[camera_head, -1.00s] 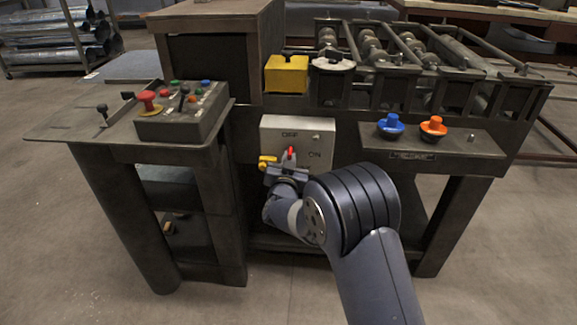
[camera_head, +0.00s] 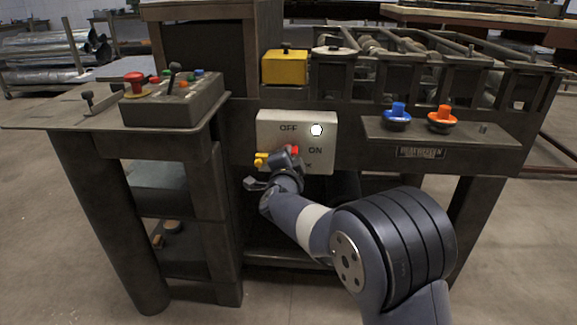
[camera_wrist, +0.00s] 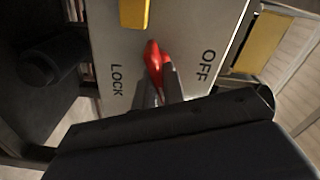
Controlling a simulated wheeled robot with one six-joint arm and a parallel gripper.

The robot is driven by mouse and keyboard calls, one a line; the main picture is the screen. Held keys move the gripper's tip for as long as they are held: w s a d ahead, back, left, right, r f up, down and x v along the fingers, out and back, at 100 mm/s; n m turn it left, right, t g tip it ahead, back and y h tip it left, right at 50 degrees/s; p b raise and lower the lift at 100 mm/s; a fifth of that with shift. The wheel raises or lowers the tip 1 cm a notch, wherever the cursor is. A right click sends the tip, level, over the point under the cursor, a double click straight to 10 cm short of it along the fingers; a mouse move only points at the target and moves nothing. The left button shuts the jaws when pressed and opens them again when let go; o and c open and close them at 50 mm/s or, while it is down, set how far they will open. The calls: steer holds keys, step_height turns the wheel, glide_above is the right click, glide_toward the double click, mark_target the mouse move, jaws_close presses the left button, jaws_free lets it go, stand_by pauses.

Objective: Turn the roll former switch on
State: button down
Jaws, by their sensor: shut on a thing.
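A round lamp (camera_head: 316,130) at the panel's upper right is bright white. In the wrist view the red handle (camera_wrist: 154,58) sits between the fingertips of my gripper (camera_wrist: 158,80), which is shut on it. Part of the handle is hidden by the fingers. A yellow part (camera_wrist: 135,12) shows beyond it.
A blue knob (camera_head: 397,116) and an orange knob (camera_head: 441,119) stand on a shelf to the right. A yellow box (camera_head: 285,67) sits above the panel. A control box (camera_head: 175,103) with a red button is at the left.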

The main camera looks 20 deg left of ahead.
steer(key=m+b, duration=0.3)
steer(key=m, duration=0.1)
steer(key=shift+f+m+b, duration=0.15)
steer(key=shift+m+b, duration=0.2)
steer(key=shift+m, duration=0.05)
stand_by(0.4)
steer(key=c, duration=1.5)
jaws_free()
steer(key=shift+s, duration=0.1)
steer(key=p+v, duration=0.1)
steer(key=v, duration=0.9)
steer(key=shift+s+d+p, duration=0.2)
steer(key=shift+s+p, duration=0.05)
steer(key=shift+p, duration=0.05)
steer(key=shift+w, duration=0.1)
